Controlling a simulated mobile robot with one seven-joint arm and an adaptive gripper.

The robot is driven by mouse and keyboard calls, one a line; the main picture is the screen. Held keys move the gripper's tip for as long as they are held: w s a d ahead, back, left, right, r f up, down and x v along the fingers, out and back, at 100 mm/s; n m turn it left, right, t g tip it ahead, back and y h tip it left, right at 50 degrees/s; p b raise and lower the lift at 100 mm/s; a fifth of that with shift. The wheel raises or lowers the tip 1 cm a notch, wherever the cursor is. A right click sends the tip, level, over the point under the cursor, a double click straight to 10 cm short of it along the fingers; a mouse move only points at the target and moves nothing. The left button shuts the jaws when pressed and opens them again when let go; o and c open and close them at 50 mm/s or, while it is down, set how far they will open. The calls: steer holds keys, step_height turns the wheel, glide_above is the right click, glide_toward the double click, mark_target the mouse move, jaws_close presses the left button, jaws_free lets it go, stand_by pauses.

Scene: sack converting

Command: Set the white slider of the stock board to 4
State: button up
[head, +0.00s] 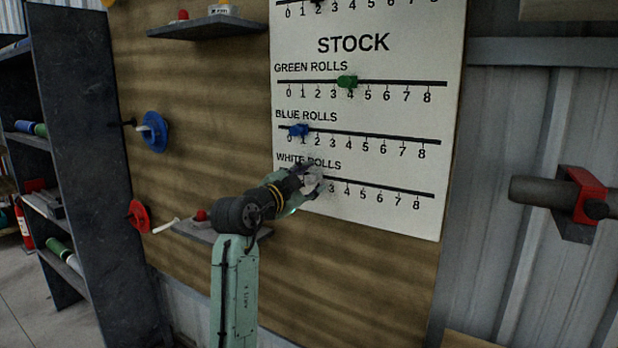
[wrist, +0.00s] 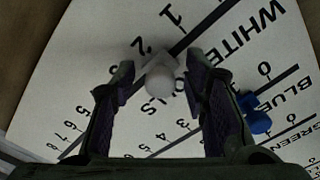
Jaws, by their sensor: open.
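The white stock board (head: 400,60) hangs on the wood-panelled wall. Its lowest scale, WHITE ROLLS, carries the white slider (wrist: 160,80), a pale knob near mark 2; the exact reading is partly hidden. My gripper (head: 310,181) is at that scale in the head view and covers the slider's surroundings. In the wrist view my gripper (wrist: 158,69) is open, one finger on each side of the slider. I cannot tell whether either finger touches it.
The blue slider (head: 299,130) sits near 1 on the scale above, and the green slider (head: 347,82) near 4. A red wheel (head: 139,216) and a blue wheel (head: 154,132) are left of the board. A red-ended bar (head: 585,197) juts out at right.

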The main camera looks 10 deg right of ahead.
steer(key=shift+c, duration=0.6)
jaws_close()
steer(key=shift+s, duration=0.1)
